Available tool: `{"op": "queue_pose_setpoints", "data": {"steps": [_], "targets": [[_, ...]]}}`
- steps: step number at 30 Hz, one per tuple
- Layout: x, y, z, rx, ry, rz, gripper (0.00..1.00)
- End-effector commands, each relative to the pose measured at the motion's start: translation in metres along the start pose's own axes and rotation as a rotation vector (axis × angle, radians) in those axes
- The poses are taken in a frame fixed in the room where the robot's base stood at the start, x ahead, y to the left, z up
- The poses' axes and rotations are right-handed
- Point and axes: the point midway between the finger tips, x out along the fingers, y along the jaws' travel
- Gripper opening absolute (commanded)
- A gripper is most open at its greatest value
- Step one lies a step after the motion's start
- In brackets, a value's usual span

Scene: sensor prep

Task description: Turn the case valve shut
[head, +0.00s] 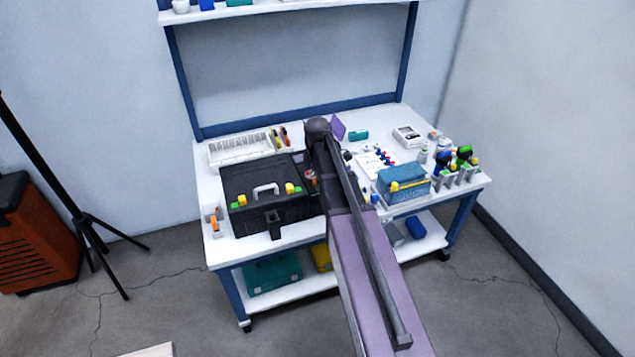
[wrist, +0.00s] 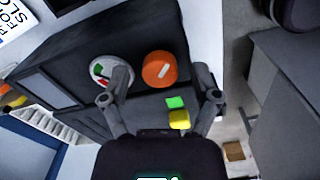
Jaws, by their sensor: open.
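The black case (head: 262,205) stands on the workbench, with a grey handle on its lid. My arm covers its right side in the head view. In the wrist view, the dark case face (wrist: 70,55) carries an orange round valve knob (wrist: 154,64) with a short slanted white mark. A white round gauge (wrist: 101,67) with red and green patches sits left of the knob, partly hidden by my left finger. My gripper (wrist: 159,98) is open, its fingers spread below and to either side of the knob, with nothing between the tips. Whether a finger touches the case I cannot tell.
A green square (wrist: 175,102) and a yellow latch (wrist: 179,120) are near my right finger. A black tripod (head: 84,217) stands left.

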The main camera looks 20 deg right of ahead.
Motion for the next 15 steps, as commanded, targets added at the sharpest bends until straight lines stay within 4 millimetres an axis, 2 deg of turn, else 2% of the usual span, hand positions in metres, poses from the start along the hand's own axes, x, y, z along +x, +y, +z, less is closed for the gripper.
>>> {"op": "queue_pose_setpoints", "data": {"steps": [9,10,15], "targets": [[0.0005,0.0000,0.0000,0.000,0.000,0.000,0.79],[0.0005,0.0000,0.0000,0.000,0.000,0.000,0.76],[0.0005,0.0000,0.0000,0.000,0.000,0.000,0.26]]}}
